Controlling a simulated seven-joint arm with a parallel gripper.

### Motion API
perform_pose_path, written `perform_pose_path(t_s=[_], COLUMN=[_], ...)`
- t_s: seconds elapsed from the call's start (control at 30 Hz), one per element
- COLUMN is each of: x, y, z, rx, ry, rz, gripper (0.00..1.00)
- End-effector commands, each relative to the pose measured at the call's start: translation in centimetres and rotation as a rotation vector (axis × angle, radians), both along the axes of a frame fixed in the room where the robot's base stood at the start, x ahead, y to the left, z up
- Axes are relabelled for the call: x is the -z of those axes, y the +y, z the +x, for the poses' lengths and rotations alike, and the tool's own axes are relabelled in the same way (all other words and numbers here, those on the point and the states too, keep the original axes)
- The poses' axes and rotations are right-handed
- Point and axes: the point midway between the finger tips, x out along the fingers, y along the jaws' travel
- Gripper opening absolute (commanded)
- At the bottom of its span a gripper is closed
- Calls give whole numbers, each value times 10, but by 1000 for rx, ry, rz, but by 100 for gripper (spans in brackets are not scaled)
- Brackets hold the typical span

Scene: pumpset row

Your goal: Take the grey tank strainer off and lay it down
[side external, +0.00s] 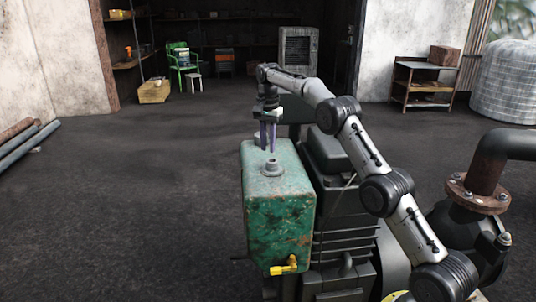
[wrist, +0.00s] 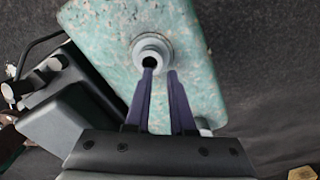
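The grey tank strainer (side external: 271,168) sits upright on top of the green, worn tank (side external: 279,222). In the wrist view the strainer (wrist: 150,43) is a round grey flange with a narrower raised ring and a dark hole in its middle. My gripper (side external: 267,149) points down just above the strainer, apparently not touching it. In the wrist view the two dark purple fingers of my gripper (wrist: 160,71) are apart with nothing between them. Their tips overlap the near edge of the strainer in the picture. How the strainer seats in the tank is hidden.
A dark engine block (side external: 343,220) stands right beside the tank, and a rusty pipe flange (side external: 474,194) is further right. A yellow tap (side external: 285,267) sticks out low on the tank. The tank top around the strainer is bare. Open floor (side external: 130,210) lies to the left.

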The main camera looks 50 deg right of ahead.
Motion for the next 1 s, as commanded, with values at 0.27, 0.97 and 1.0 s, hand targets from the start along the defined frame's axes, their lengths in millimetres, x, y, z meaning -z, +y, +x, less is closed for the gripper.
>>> perform_pose_path(t_s=[0.27, 0.97, 1.0], x=[35, 45, 45], y=[0, 0, 0], z=[0, 0, 0], rx=[0, 0, 0], ry=[2, 1, 1], rz=[2, 1, 1], gripper=[22, 0, 0])
